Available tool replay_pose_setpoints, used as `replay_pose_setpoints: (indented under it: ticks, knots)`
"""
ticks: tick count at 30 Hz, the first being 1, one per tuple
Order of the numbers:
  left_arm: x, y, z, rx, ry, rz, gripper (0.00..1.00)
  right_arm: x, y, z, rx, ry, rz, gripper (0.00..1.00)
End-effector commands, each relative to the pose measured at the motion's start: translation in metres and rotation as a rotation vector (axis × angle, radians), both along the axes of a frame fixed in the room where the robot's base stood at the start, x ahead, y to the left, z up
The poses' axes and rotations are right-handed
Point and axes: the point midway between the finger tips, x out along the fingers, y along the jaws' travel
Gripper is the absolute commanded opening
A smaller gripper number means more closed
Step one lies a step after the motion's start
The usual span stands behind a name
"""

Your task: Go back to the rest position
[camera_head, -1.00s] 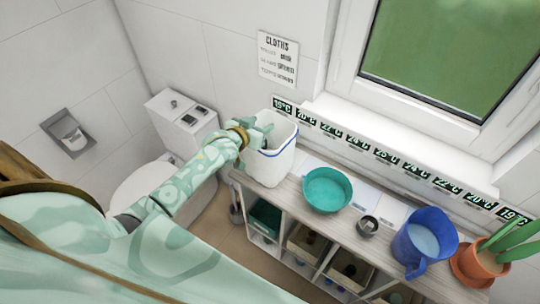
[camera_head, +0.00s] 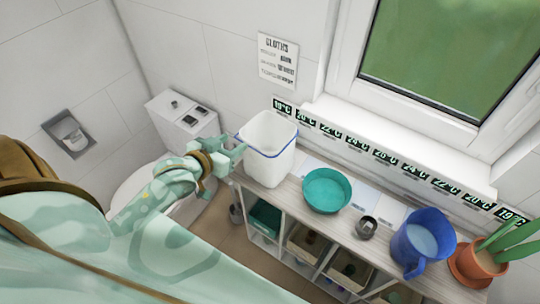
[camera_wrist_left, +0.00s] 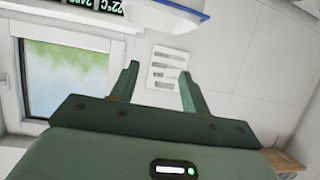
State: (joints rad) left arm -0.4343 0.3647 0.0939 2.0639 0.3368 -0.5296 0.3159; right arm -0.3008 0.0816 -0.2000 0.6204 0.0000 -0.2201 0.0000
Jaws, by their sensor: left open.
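My left gripper (camera_head: 234,152) is just left of a white bin with a blue rim (camera_head: 268,150), which stands at the left end of the shelf top. The gripper is open and holds nothing. In the left wrist view its two green fingers (camera_wrist_left: 158,88) stand apart with only wall and a printed sign between and behind them. The bin's underside (camera_wrist_left: 165,18) seems to show at the top of that view. My right gripper is not in view.
A teal bowl (camera_head: 327,190), a small metal cup (camera_head: 366,228), a blue jug (camera_head: 424,243) and a potted plant (camera_head: 478,263) stand along the shelf top (camera_head: 300,215). A toilet (camera_head: 183,122) is behind my left arm. A window (camera_head: 450,60) is at the upper right.

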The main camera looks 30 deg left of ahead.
Motion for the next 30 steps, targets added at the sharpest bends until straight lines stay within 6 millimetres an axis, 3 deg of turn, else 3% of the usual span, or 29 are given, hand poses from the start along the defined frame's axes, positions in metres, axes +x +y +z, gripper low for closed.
replay_pose_setpoints:
  ticks: [6,20,23,26,30]
  knots:
    - [-0.011,0.0,0.005,0.0,0.0,-0.001,0.46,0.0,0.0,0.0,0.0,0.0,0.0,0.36]
    - [-0.01,0.002,0.003,0.038,-0.011,-0.013,0.46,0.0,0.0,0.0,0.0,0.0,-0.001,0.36]
    - [-0.018,0.015,-0.038,0.09,0.059,-0.004,0.46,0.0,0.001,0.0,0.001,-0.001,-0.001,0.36]
    - [-0.039,0.027,-0.113,0.136,0.178,0.004,0.46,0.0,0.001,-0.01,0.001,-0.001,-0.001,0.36]
    - [-0.086,0.031,-0.238,0.185,0.369,-0.003,0.46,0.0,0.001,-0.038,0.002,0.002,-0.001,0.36]
